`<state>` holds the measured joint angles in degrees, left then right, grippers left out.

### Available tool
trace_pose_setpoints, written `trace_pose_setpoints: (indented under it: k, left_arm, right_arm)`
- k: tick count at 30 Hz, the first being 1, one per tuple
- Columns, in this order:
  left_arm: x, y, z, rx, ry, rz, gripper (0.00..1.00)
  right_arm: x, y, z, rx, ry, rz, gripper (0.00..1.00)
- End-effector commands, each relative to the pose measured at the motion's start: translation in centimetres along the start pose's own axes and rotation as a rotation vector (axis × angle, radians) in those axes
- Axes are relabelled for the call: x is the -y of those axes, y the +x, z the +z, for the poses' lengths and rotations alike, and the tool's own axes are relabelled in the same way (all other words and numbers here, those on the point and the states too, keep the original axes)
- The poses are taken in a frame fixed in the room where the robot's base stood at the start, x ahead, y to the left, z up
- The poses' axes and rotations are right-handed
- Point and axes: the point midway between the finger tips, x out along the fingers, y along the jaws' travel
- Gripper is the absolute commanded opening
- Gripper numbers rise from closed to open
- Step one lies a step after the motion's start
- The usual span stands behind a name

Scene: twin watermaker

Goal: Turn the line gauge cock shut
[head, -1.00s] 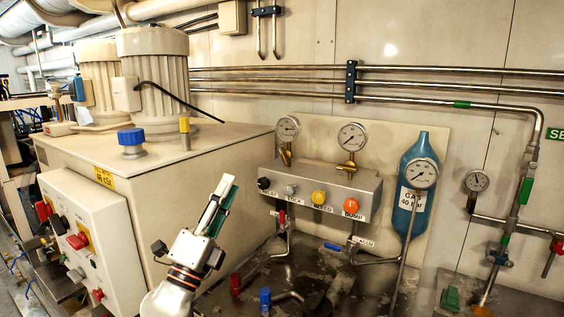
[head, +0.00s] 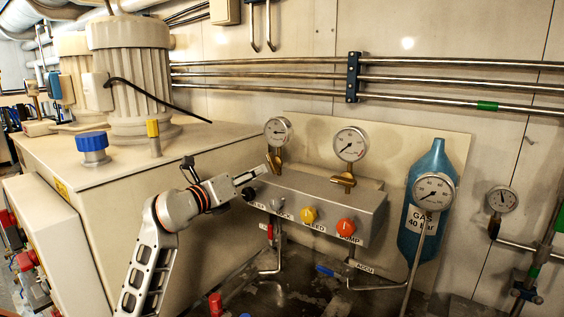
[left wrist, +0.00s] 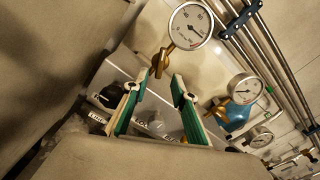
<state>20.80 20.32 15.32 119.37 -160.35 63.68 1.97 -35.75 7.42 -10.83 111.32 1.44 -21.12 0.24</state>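The line gauge (head: 278,131) stands at the left end of the grey manifold block (head: 330,200). Its brass cock (head: 274,160) sits on the stem below the dial. In the left wrist view the gauge (left wrist: 191,26) and the cock's brass handle (left wrist: 158,63) are just beyond the fingertips. My left gripper (head: 262,171) is at the block's left end, close to the cock. In the left wrist view its green-padded fingers (left wrist: 160,84) are spread, with nothing between the tips. I cannot tell if a finger touches the cock. My right gripper is not in view.
Black, grey, yellow (head: 308,215) and orange (head: 346,227) knobs line the block's front. A second gauge (head: 350,144) with a brass cock stands to the right. A blue gas bottle (head: 411,239) is farther right. The beige cabinet (head: 130,200) is at left.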

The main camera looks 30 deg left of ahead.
Motion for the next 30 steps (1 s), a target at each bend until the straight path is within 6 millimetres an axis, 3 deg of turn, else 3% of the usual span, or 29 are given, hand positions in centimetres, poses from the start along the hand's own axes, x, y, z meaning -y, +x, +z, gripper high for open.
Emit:
trace_pose_setpoints:
  k: [5, 11, 18, 29, 30]
  left_arm:
    - [0.0, 1.2, 0.1, 0.000, -0.001, 0.002, 0.26]
    - [0.0, 4.3, 0.1, -0.001, -0.002, 0.001, 0.26]
    - [0.0, 7.2, 0.0, -0.001, -0.001, 0.001, 0.26]
    - [0.0, 7.8, 0.0, -0.001, 0.000, 0.000, 0.26]
    - [0.0, 7.8, 0.0, -0.001, 0.000, 0.000, 0.21]
  right_arm:
    - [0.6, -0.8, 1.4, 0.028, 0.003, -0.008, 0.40]
    - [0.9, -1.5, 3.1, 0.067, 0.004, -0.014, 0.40]
    - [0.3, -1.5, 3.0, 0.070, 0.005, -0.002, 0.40]
    - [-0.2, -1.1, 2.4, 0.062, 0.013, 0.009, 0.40]
    - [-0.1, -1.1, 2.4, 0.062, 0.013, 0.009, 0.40]
